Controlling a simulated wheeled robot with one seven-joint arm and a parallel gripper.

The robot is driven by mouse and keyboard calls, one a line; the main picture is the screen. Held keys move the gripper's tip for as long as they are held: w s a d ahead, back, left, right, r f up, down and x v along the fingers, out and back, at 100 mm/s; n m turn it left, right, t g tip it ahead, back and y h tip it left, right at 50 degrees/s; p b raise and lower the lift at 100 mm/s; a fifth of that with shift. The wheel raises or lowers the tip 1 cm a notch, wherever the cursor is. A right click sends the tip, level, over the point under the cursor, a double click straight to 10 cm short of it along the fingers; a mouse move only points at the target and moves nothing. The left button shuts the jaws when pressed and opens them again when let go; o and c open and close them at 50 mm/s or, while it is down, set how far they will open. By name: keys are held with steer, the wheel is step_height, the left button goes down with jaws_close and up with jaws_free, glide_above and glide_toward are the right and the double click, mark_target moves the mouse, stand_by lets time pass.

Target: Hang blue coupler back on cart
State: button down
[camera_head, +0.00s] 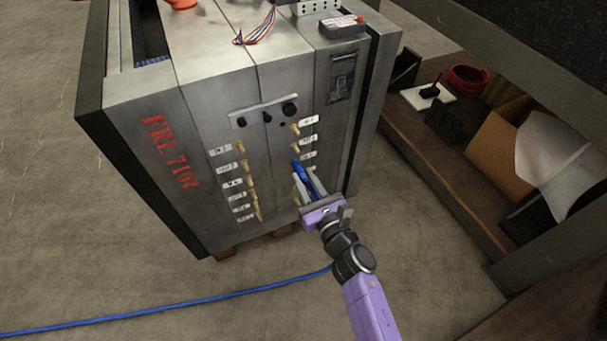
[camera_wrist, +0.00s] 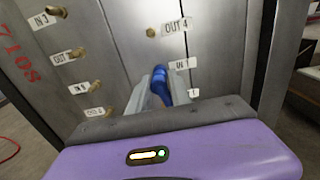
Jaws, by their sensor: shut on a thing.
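The blue coupler (camera_head: 298,168) is at the front face of the grey mould block (camera_head: 225,95) marked with red lettering, in its right column of brass fittings. In the wrist view the blue coupler (camera_wrist: 163,88) sits between my two grey fingers, close to the labels OUT 4 and IN 1. My gripper (camera_head: 304,178) is shut on it. Whether the coupler touches a fitting behind it cannot be told, since the fingers and coupler hide that spot. No cart is clearly recognisable in either view.
A blue hose (camera_head: 170,307) lies across the floor left of my arm. A low shelf (camera_head: 430,165) at right holds a red ring (camera_head: 468,78) and a cardboard box (camera_head: 499,143). Brass fittings (camera_head: 250,190) stick out of the block's face.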

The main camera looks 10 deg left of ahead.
steer(key=shift+p+v, duration=0.35)
steer(key=shift+v, duration=0.8)
steer(key=shift+p+v, duration=0.3)
steer(key=shift+v, duration=0.7)
steer(key=shift+s+d, duration=0.2)
steer(key=shift+s, duration=0.05)
steer(key=shift+s+d, duration=0.1)
steer(key=shift+p+v, duration=0.65)
steer(key=shift+v, duration=2.25)
